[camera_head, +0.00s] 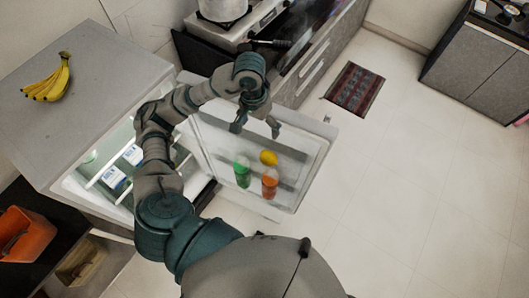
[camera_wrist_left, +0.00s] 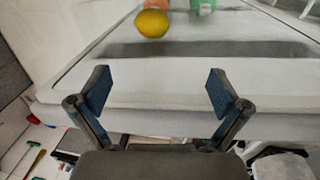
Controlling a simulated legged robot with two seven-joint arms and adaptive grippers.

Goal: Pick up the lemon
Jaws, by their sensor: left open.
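The yellow lemon (camera_head: 268,158) sits at the open fridge door (camera_head: 312,150), close to an orange bottle (camera_head: 270,181) and a green bottle (camera_head: 243,173). My left gripper (camera_head: 256,130) is open and empty, above the lemon in the head view and apart from it. In the left wrist view the lemon (camera_wrist_left: 151,23) is at the top, beyond the open fingers (camera_wrist_left: 158,92) and left of their middle. Parts of both bottles show behind it there, cut off by the frame's top edge. My right gripper is not in view.
The fridge interior (camera_head: 110,165) holds white cartons on shelves. Bananas (camera_head: 50,80) lie on the fridge top (camera_head: 100,60). A counter with a stove and pot (camera_head: 222,8) stands behind my arm. The floor right of the door is clear, with a red mat (camera_head: 355,89) farther back.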

